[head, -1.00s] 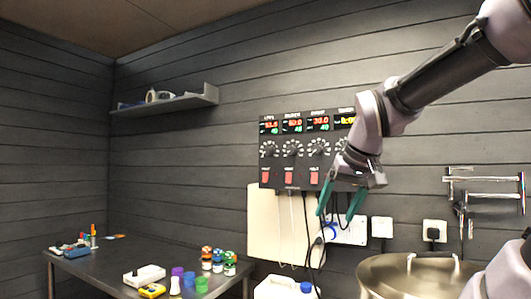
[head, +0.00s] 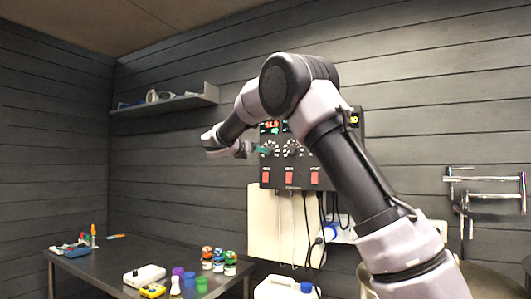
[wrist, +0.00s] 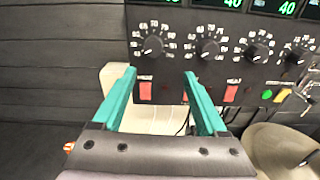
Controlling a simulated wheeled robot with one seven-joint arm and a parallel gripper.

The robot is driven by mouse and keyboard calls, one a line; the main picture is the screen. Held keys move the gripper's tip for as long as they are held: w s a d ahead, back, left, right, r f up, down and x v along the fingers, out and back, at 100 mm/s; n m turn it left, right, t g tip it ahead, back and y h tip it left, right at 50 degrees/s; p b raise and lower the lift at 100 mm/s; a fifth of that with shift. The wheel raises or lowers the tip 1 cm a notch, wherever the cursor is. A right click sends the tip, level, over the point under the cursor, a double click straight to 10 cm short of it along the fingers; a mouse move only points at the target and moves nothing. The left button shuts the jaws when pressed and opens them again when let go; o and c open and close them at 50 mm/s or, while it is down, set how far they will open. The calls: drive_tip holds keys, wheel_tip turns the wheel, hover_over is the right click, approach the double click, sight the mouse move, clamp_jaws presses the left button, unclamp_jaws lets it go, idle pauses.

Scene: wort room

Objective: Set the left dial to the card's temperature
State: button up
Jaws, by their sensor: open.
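The black control panel (head: 265,180) hangs on the wall with a row of dials under lit displays. Its left dial (wrist: 153,46) is a black knob with a white printed scale around it, seen in the wrist view. The knob's exact setting is too small to read. My gripper (wrist: 160,73) is open and empty, its teal fingers pointing at the panel just below the left dial in the picture. In the head view my gripper (head: 261,149) is at the panel's left edge, partly covering the left dial's area. I cannot make out a temperature card.
Red switches (wrist: 146,91) sit under the dials, close to my fingertips. More dials, such as the second dial (wrist: 207,48), are to the right. A table (head: 100,270) with bottles and small devices stands lower left. A metal pot (wrist: 280,150) is lower right.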

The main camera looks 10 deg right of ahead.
drive_tip(key=w+a+x, duration=0.1)
drive_tip(key=x, duration=0.9)
drive_tip(key=shift+r+n+t, duration=0.3)
drive_tip(key=shift+r, duration=0.15)
drive_tip(key=shift+d, duration=0.1)
clamp_jaws()
